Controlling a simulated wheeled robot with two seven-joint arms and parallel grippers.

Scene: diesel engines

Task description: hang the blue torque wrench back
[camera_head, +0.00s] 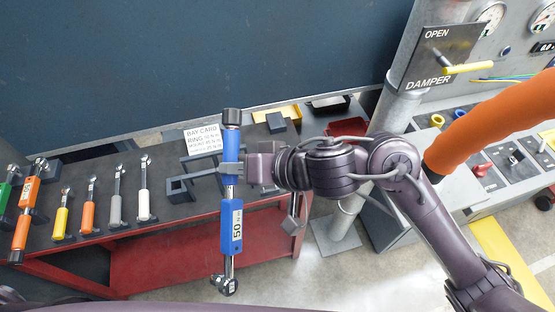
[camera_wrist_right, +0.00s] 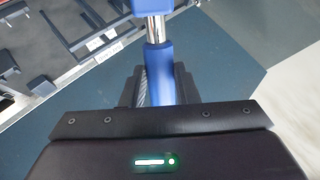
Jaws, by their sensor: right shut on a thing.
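The blue torque wrench (camera_head: 232,225), marked 50, hangs upright in my right gripper (camera_head: 231,168), with its black end up and its metal head down. In the right wrist view the blue wrench (camera_wrist_right: 159,58) stands between the fingers (camera_wrist_right: 158,88). The wrench appears in front of the red bench's near edge. Grey bracket frames (camera_head: 180,188) show just left of it on the dark bench top. My left gripper is not in view.
Several torque wrenches, including a white one (camera_head: 144,190) and a large orange one (camera_head: 27,208), lie along the bench's left part. A bay card (camera_head: 203,138) stands behind the brackets. A grey post (camera_head: 399,105) and control console (camera_head: 490,150) are to the right.

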